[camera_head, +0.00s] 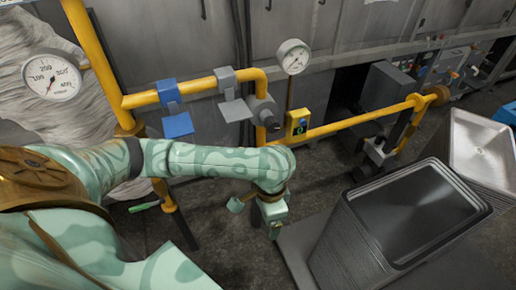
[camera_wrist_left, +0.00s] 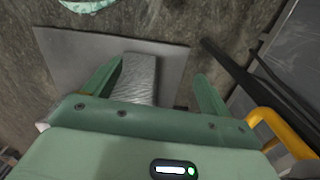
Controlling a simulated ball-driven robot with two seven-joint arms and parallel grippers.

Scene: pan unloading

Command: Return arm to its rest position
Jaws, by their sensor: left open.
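My left arm reaches in from the left in the head view, running almost level before its wrist bends down. My left gripper (camera_head: 272,215) hangs above the dark floor, left of the stack of dark pans (camera_head: 418,210) and apart from it. In the left wrist view, the left gripper (camera_wrist_left: 159,69) has its two green fingers spread wide. A ribbed grey metal piece (camera_wrist_left: 140,78) shows between them over a flat grey plate (camera_wrist_left: 75,50); I cannot tell its distance, and nothing looks gripped. My right gripper is out of view.
Yellow pipes (camera_head: 345,122) with a gauge (camera_head: 292,57) and a yellow switch box (camera_head: 297,124) run behind the arm. A second gauge (camera_head: 51,77) stands at the far left. A lighter metal bin (camera_head: 483,148) is at the right. Open floor (camera_head: 225,240) lies below the forearm.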

